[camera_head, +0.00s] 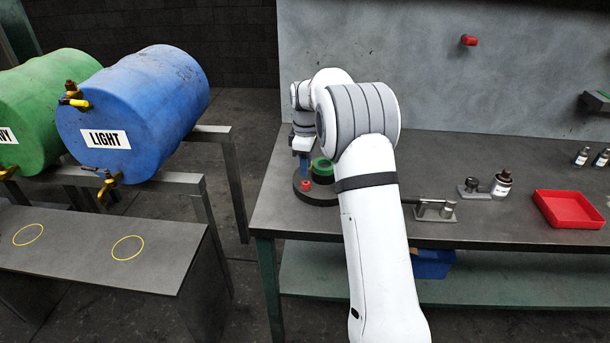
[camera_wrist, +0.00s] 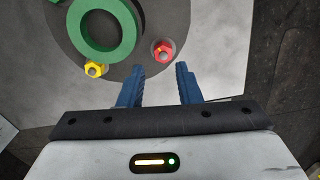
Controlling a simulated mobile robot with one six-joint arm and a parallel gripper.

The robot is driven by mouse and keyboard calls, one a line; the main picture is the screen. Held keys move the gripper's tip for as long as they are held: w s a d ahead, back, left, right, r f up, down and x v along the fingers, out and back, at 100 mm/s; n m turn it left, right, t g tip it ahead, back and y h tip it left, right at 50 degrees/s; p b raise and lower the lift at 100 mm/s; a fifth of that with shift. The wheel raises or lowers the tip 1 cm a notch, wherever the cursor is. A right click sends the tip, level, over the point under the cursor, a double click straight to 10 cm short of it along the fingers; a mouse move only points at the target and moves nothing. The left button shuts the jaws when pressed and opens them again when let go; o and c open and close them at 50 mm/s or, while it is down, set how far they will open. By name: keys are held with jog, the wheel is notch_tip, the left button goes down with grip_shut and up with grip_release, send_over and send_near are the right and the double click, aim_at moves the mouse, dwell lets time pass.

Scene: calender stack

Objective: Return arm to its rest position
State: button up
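My white arm reaches over the left part of the grey workbench (camera_head: 475,225). My gripper (camera_wrist: 160,70) has two blue fingers, spread apart with nothing between them in the wrist view. In the head view my gripper (camera_head: 304,165) points down above a dark round base (camera_head: 316,198). A green ring (camera_wrist: 138,25) lies on that base, with a red hex piece (camera_wrist: 162,51) and a yellow hex piece (camera_wrist: 95,69) beside it. The red piece is just beyond the fingertips in the wrist view. My arm hides part of the base in the head view.
A blue drum (camera_head: 160,100) marked LIGHT and a green drum (camera_head: 35,105) lie on a rack to the left. A grey panel (camera_head: 480,80) rises behind.

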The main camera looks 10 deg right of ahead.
jog(key=shift+r, duration=1.25)
